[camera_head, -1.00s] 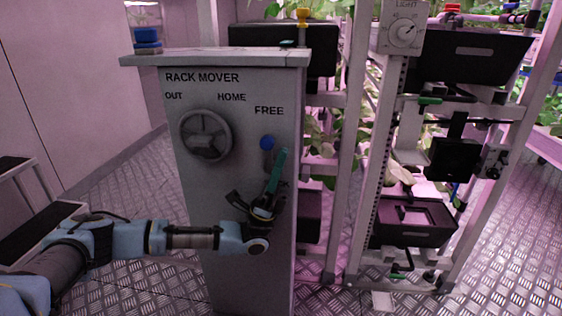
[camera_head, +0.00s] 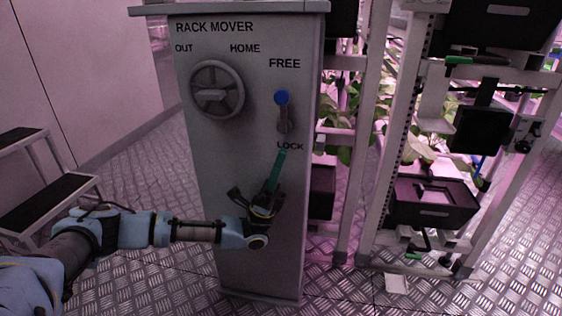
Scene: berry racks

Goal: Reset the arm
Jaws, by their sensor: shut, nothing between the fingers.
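My arm reaches in from the lower left, with its light blue and grey links bent low in front of the rack mover cabinet. My gripper (camera_head: 279,158) is shut and empty, with its green fingers pointing up toward the LOCK label. The grey cabinet (camera_head: 240,160) stands upright and has a round knob (camera_head: 216,90) under OUT and HOME. A lever with a blue tip (camera_head: 282,97) sits under FREE, its tip up. The fingertips are below the lever, with a visible gap between them.
Metal racks with black boxes (camera_head: 432,203) and green plants stand on the right. A step stool with black treads (camera_head: 45,195) stands at the left. The patterned metal floor is clear between the stool and the cabinet.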

